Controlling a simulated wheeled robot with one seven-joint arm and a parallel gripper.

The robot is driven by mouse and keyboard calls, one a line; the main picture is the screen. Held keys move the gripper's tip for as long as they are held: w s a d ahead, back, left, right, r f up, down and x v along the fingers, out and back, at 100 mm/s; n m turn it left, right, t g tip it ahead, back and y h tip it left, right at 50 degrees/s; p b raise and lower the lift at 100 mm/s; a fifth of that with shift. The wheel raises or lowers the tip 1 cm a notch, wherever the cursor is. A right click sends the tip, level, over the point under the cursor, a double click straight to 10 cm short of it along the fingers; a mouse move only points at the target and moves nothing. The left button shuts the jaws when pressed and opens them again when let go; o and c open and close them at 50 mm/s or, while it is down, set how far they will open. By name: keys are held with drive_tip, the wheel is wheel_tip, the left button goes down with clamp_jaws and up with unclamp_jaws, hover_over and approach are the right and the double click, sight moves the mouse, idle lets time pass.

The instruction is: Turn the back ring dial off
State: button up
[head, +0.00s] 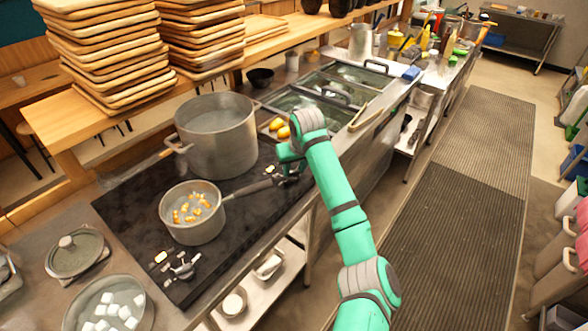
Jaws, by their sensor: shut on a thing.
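The black cooktop (120,205) carries two dial sets along its right edge. The near dial set (183,268) is in plain view at the lower left. The far dial set (291,174), with the back ring dial, lies under my gripper (285,163) at the far right end of the cooktop. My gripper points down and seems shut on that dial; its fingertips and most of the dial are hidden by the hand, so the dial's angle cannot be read.
A large pot (217,140) stands on the back of the cooktop. A saucepan (193,222) with orange and white pieces stands in front, its dark handle (250,189) reaching close to my gripper. Yellow items (277,124) lie beyond. Stacked trays (105,50) stand on the shelf behind.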

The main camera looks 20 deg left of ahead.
drive_tip(key=shift+n+g+y, duration=0.3)
drive_tip(key=shift+n, duration=0.8)
drive_tip(key=o, duration=1.1)
drive_tip(key=v, duration=1)
drive_tip(key=shift+d+r, duration=0.25)
drive_tip(key=shift+r, duration=0.1)
